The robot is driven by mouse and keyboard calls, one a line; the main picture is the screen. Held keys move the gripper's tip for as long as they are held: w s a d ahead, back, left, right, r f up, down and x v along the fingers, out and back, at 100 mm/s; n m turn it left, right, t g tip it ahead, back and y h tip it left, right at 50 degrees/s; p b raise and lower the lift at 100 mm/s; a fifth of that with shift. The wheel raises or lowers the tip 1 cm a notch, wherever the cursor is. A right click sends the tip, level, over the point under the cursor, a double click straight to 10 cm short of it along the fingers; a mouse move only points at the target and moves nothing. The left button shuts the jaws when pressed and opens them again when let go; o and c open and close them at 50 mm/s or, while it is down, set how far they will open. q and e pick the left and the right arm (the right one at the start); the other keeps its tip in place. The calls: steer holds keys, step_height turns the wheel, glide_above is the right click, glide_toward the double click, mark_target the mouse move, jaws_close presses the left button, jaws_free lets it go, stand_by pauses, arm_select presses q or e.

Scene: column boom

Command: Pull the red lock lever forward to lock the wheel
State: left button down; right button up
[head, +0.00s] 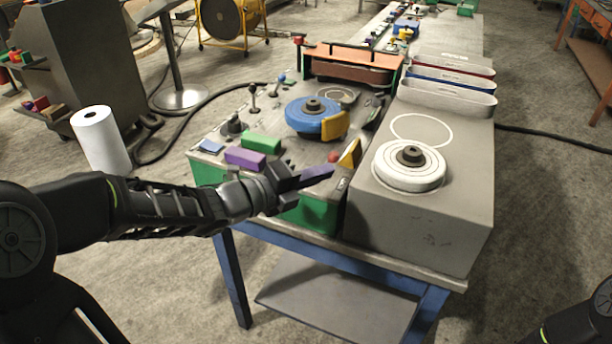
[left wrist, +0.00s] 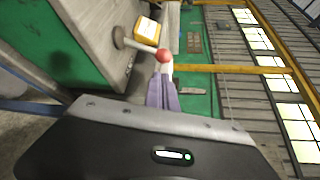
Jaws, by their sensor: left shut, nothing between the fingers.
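The red lock lever's ball knob (head: 333,157) shows at the front right of the green-sided console, close to a yellow piece. In the left wrist view the red knob (left wrist: 163,55) sits on a short metal rod that runs left to a round base. My left gripper (head: 318,174) has purple fingers, shut and empty, just in front of the knob. In the left wrist view its fingertips (left wrist: 161,80) point at the knob; I cannot tell whether they touch it. A blue wheel (head: 305,112) lies on the console and a white wheel (head: 408,168) on the grey box.
A green block (head: 261,143) and a purple block (head: 245,158) lie on the console left of the wheel. The grey box (head: 420,222) stands close on the right. The yellow piece (left wrist: 147,28) is near the knob. Floor in front is open.

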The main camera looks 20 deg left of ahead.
arm_select(q)
steer(key=shift+x, duration=1.95)
arm_select(e)
steer(key=shift+r, duration=0.2)
arm_select(q)
steer(key=shift+w, duration=0.1)
arm_select(e)
steer(key=shift+f, duration=0.1)
